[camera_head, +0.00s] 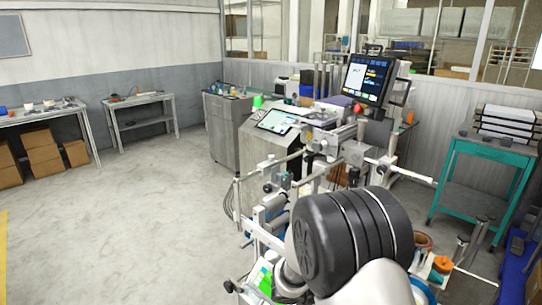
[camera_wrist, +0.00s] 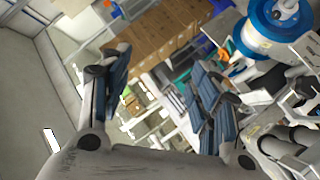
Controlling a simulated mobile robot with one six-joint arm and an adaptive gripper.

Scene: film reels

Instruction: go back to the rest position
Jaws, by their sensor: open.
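My gripper (camera_wrist: 162,88) shows in the wrist view with its two dark, ribbed fingers spread well apart. Nothing is held between them. Past the fingertips I see brown boxes (camera_wrist: 165,28) and shelving, some way off. A blue reel with a white hub (camera_wrist: 262,38) is at the upper right of the wrist view, beyond the right finger and apart from it. In the head view my own arm's dark joint fills the lower middle, and the gripper cannot be made out there.
A machine with a dark screen (camera_head: 369,80) stands close by my arm in the head view. A teal cart (camera_head: 485,150) is at the right. Grey workbenches (camera_head: 140,101) line the back left wall. The floor (camera_head: 130,225) at the left is clear.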

